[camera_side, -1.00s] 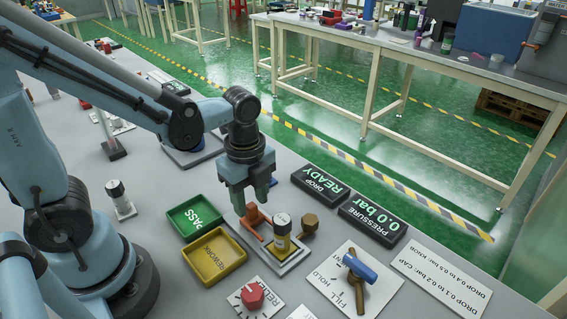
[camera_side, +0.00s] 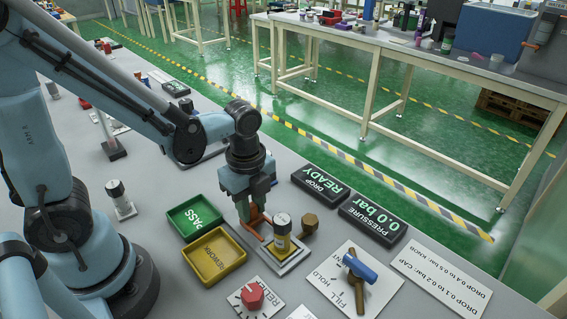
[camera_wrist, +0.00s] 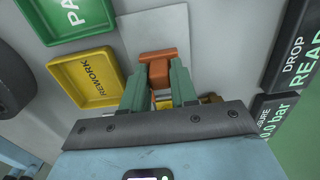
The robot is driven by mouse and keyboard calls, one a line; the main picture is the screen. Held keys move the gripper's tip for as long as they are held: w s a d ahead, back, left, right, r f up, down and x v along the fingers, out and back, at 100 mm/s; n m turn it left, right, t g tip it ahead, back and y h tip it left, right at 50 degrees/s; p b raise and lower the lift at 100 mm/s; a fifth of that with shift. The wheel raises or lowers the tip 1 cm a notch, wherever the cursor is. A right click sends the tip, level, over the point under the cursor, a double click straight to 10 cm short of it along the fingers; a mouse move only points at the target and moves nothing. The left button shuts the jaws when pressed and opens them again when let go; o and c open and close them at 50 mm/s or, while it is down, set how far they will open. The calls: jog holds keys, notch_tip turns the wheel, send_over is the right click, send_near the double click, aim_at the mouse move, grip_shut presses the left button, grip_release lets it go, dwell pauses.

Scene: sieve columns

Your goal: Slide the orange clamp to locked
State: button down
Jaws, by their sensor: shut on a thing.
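The column is mostly hidden behind the fingers and gripper body in the wrist view.
A green PASS tray (camera_side: 194,218) and a yellow REWORK tray (camera_side: 214,258) lie left of the fixture. A brown knob (camera_side: 310,223) is close on the right. Two displays, READY (camera_side: 320,186) and 0.0 bar (camera_side: 373,222), stand behind. A blue-handled valve (camera_side: 359,268) and red dial (camera_side: 252,295) are in front.

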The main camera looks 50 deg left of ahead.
jog(key=shift+d, duration=2.1)
jog(key=c, duration=1)
grip_release()
jog(key=shift+c, duration=0.2)
jog(key=shift+r, duration=0.1)
jog(key=shift+r, duration=2.9)
